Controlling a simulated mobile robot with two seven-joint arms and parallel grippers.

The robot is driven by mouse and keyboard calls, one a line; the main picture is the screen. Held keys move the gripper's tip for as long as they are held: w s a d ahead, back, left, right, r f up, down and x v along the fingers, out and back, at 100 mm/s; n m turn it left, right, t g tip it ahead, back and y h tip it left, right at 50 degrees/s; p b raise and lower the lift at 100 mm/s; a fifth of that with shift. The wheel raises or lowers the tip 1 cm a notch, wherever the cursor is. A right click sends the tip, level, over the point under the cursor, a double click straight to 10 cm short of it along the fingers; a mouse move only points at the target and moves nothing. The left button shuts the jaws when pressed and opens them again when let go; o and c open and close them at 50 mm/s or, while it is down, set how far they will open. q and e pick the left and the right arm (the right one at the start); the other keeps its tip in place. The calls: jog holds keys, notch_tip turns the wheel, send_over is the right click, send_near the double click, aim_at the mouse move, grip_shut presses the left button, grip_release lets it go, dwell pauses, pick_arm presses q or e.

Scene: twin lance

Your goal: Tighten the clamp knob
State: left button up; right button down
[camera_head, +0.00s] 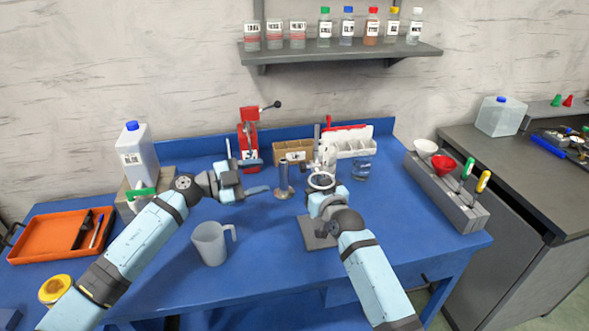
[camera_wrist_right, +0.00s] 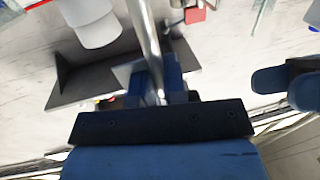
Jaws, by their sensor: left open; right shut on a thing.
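A lab stand with a grey base plate (camera_head: 312,236) stands on the blue table, and its thin rod (camera_head: 317,131) rises behind my right gripper. A pale ring (camera_head: 321,171) and white clamp parts (camera_head: 329,155) show at the stand. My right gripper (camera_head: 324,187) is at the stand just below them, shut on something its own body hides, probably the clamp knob. In the right wrist view a metal rod (camera_wrist_right: 147,45) runs down to the blue fingers (camera_wrist_right: 165,80); no knob shows clearly. My left gripper (camera_head: 257,177) is open and empty, left of the stand.
A metal cylinder on a round foot (camera_head: 284,181) stands between the grippers. A grey jug (camera_head: 210,243) is in front. Behind are a red press (camera_head: 248,140), a cardboard box (camera_head: 293,151) and a glass beaker (camera_head: 362,168). An orange tray (camera_head: 60,238) lies far left.

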aim_at(300, 168)
pick_arm(q)
jog(key=x, duration=0.9)
jog(key=shift+w+d, duration=0.1)
jog(key=shift+d, duration=0.1)
jog(key=shift+c, duration=0.4)
jog(key=c, duration=0.9)
jog(key=shift+o, duration=0.2)
